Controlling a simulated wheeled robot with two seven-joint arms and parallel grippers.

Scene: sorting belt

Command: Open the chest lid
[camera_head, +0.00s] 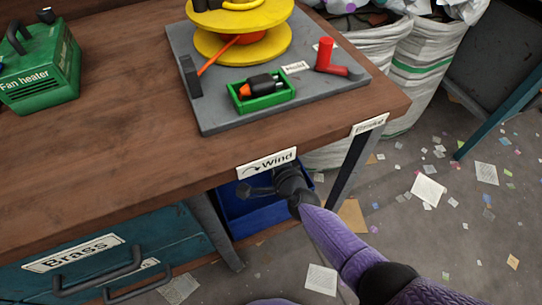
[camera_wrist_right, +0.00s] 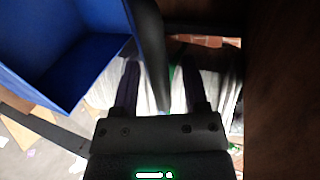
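No chest lid can be made out with certainty. A teal drawer unit (camera_head: 190,240) with a "Brass" label (camera_head: 75,252) and dark bar handles (camera_head: 98,272) stands under the bench at lower left. My right gripper (camera_head: 262,187) is below the bench's front edge, under the "Wind" label (camera_head: 266,163), in front of a blue bin (camera_head: 243,215). In the right wrist view its two fingers (camera_wrist_right: 159,68) stand apart with nothing seen held between them. The blue bin (camera_wrist_right: 95,62) is at upper left there. My left gripper is not in view.
The wooden bench (camera_head: 130,130) carries a grey board (camera_head: 218,118) with a yellow reel (camera_head: 240,45), a green tray (camera_head: 262,104) and a red handle (camera_head: 328,60). A green fan heater (camera_head: 45,75) is at left. White sacks (camera_head: 420,75) stand behind; paper scraps litter the floor.

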